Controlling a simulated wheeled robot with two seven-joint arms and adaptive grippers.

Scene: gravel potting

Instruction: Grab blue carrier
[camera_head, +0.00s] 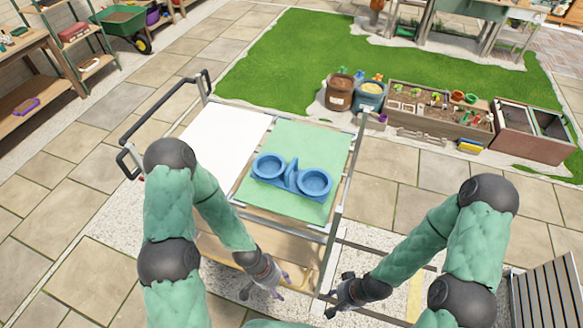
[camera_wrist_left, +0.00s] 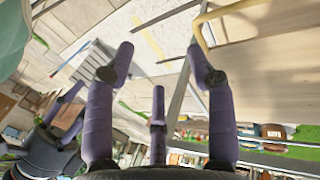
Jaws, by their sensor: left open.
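The blue carrier (camera_head: 291,178) has two round cup-like holders with an upright divider or handle between them. It sits on the green mat (camera_head: 318,143) on top of the cart, and nothing grips it. My left gripper (camera_head: 275,287) is in front of the cart, below and apart from the carrier. Its purple fingers are spread and empty in the left wrist view (camera_wrist_left: 158,75), where the carrier does not show. My right gripper (camera_head: 333,300) hangs to the right of the left one, apart from the carrier; its finger opening is too small to judge.
The cart has a white panel (camera_head: 222,137) left of the mat and a dark push handle (camera_head: 150,120) at its left. Metal rails surround the top. A brown sack (camera_head: 339,92), a blue pot (camera_head: 369,96) and a planter box (camera_head: 437,121) stand beyond it.

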